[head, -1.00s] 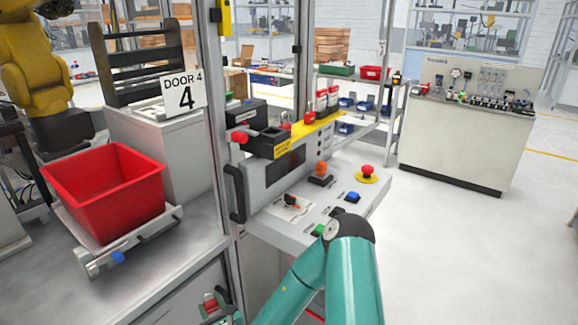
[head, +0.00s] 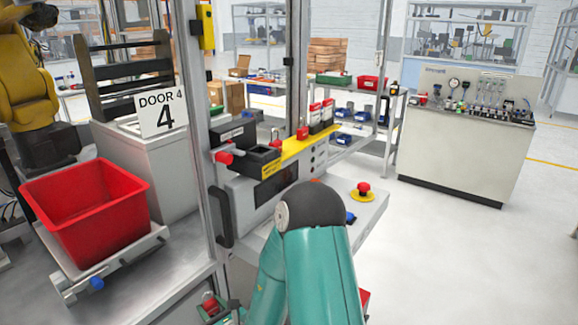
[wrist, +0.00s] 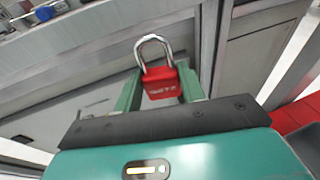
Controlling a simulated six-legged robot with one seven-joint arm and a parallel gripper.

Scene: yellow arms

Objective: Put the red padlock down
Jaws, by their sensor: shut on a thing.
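The red padlock (wrist: 161,86) has a silver shackle that points up in the wrist view and looks closed. My gripper (wrist: 160,92) is shut on its red body, one green finger on each side. In the head view the red padlock (head: 209,303) shows small at the bottom edge, by my gripper, low in front of the grey cell. My teal arm hides part of the control panel. No surface is seen touching the padlock.
A yellow shelf (head: 305,147) carries red padlocks, beside a black open box (head: 256,160). A red emergency button (head: 363,188) sits on the panel. A red bin (head: 95,215) stands left, beside the DOOR 4 sign (head: 161,114). Floor at right is clear.

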